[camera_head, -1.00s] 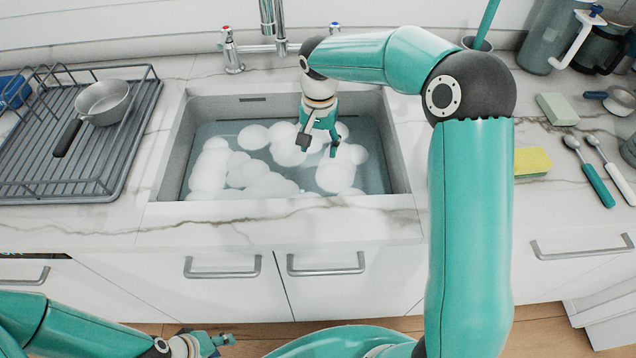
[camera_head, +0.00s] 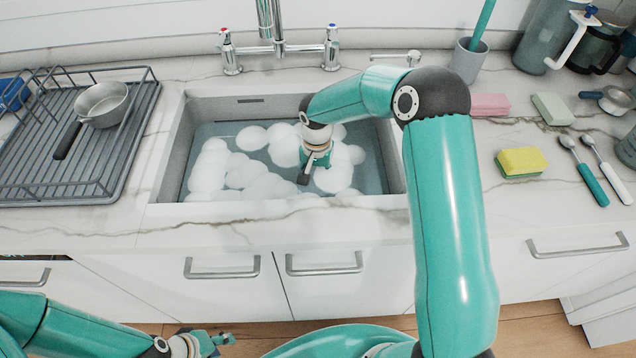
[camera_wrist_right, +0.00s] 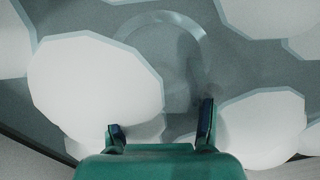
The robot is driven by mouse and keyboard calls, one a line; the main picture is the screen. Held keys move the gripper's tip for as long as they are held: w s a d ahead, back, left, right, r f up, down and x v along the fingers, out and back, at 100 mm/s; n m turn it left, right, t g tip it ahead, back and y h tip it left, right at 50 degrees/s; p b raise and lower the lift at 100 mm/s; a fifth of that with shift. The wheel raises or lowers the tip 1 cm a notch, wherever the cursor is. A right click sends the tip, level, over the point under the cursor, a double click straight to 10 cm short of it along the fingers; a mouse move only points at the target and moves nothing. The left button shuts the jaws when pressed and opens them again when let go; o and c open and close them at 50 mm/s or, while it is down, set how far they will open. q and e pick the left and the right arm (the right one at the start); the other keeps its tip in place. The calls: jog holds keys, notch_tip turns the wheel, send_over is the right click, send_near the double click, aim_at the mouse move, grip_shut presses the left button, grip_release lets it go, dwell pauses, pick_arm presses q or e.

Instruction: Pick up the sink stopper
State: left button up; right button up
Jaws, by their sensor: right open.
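The sink (camera_head: 172,150) holds cloudy water with several white foam patches (camera_head: 253,138). My right gripper (camera_head: 308,176) is low over the foam, right of the sink's middle. In the right wrist view its two fingers (camera_wrist_right: 160,130) are apart, with nothing held between them. Beyond them a pale ring (camera_wrist_right: 185,22) shows through the water, with a faint round shape (camera_wrist_right: 172,82) inside it. I cannot tell for sure that this shape is the sink stopper; foam and murk partly hide it. My left gripper (camera_head: 208,342) is low at the front, away from the sink; its jaws are unclear.
A dish rack (camera_head: 125,135) with a small pan (camera_head: 102,103) stands left of the sink. The tap (camera_head: 279,47) is behind it. A yellow sponge (camera_head: 521,161), pink sponge (camera_head: 490,104) and two spoons (camera_head: 590,172) lie to the right.

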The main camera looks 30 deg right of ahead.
jog(key=shift+c, duration=0.3)
grip_shut()
jog(key=shift+r, duration=0.2)
